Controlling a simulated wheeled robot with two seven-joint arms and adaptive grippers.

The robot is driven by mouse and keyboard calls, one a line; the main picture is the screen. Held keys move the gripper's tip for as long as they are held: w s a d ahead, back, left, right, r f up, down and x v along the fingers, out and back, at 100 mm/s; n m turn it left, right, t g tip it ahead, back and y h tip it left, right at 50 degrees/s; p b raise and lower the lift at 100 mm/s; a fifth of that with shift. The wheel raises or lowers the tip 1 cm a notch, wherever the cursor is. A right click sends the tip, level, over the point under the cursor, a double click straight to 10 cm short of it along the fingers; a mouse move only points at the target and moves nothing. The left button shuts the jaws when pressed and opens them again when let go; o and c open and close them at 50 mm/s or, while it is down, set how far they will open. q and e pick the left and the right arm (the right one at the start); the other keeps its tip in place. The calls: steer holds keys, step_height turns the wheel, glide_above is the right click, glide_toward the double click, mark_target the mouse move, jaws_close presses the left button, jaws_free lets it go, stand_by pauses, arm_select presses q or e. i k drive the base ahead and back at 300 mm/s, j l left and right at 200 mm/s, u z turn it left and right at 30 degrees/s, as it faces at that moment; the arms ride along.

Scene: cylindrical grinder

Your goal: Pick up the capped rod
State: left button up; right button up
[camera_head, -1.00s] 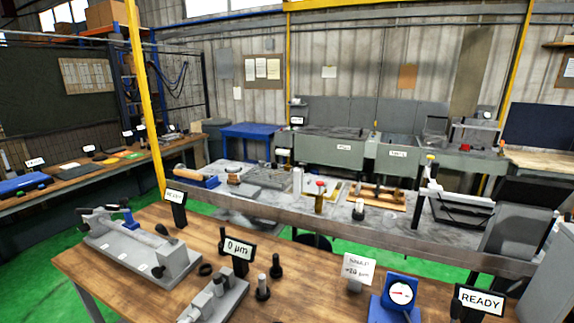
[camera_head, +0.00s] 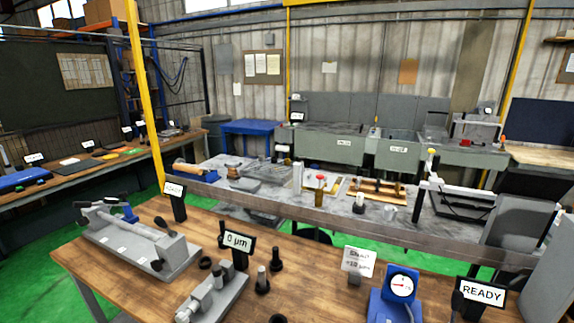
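I cannot tell for sure which item is the capped rod. Two short dark upright pegs with wider bases, a nearer one (camera_head: 262,280) and a farther one (camera_head: 276,262), stand apart on the wooden table (camera_head: 330,278). A brass-coloured upright cylinder with a red top (camera_head: 319,192) stands on the grey bench behind. A grey fixture (camera_head: 140,245) at the left of the wooden table carries a long cylindrical bar (camera_head: 135,221). Neither of my grippers shows in the head view.
A blue dial gauge (camera_head: 401,290) and a READY sign (camera_head: 481,291) stand at right. The grey bench (camera_head: 290,208) runs behind, with green floor between.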

mark_target(216, 269)
steer(key=k+j+z, duration=0.1)
steer(key=j+z, duration=0.15)
steer(key=j, duration=0.2)
steer(key=k+j+z, duration=0.25)
steer(key=j, duration=0.2)
steer(key=k+j+z, duration=0.2)
steer(key=j, duration=0.25)
steer(key=k+j+z, duration=0.1)
steer(key=j+z, duration=0.15)
steer(key=j, duration=0.15)
steer(key=k+j+z, duration=0.25)
steer(key=j, duration=0.1)
